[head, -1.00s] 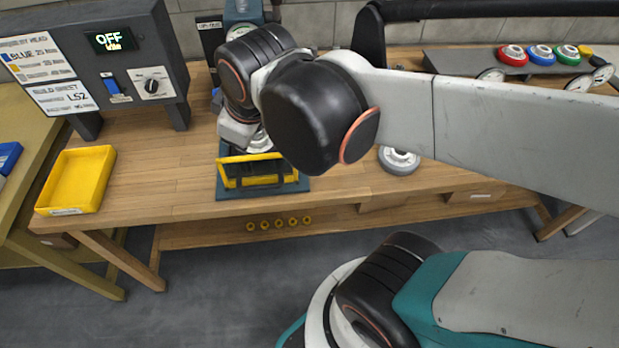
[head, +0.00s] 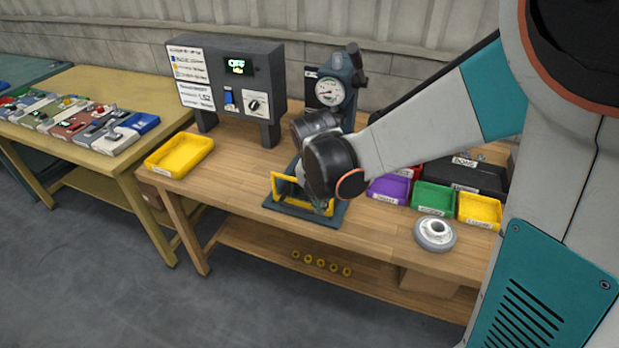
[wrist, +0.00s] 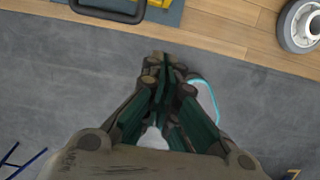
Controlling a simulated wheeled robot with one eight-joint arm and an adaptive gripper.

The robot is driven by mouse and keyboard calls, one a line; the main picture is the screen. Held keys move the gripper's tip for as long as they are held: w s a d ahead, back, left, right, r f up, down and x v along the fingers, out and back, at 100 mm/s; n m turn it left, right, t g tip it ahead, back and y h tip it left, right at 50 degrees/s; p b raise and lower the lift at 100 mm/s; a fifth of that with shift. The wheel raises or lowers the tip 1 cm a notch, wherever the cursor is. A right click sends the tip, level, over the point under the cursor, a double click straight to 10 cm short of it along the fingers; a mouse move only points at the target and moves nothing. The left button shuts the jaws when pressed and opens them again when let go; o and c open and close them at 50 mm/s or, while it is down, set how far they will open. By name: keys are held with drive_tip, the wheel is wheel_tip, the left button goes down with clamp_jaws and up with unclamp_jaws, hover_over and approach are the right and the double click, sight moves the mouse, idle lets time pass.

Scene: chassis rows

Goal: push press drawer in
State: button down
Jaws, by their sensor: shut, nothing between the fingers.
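The press stands on the table, with a dark teal base plate (head: 312,214), a round gauge (head: 329,92) and a yellow-framed drawer (head: 284,186) at its front. My wrist covers the drawer's right part and the press middle in the head view. In the wrist view, the drawer's dark handle (wrist: 108,12) and a bit of yellow show at the top left. My gripper (wrist: 163,62) is shut and empty. Its fingertips appear over the grey floor, below the handle in that picture and apart from it. How far the drawer is out is unclear.
A control box (head: 232,80) reading OFF stands behind left, with a yellow tray (head: 180,155) before it. A grey wheel (head: 435,232) lies near the right front edge. Purple, green and yellow bins stand behind it. Floor in front is clear.

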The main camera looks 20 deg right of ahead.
drive_tip(key=w+d+f+b, duration=0.1)
drive_tip(key=f, duration=0.2)
drive_tip(key=w+d+f+b, duration=0.1)
drive_tip(key=w+f+b, duration=0.1)
drive_tip(key=f, duration=0.1)
drive_tip(key=w+d+f+b, duration=0.1)
drive_tip(key=f+b, duration=0.1)
drive_tip(key=f, duration=0.2)
drive_tip(key=shift+w+d, duration=0.1)
drive_tip(key=shift+w, duration=0.15)
drive_tip(key=shift+w+d+r, duration=0.15)
drive_tip(key=shift+w+d, duration=0.1)
drive_tip(key=shift+w, duration=0.15)
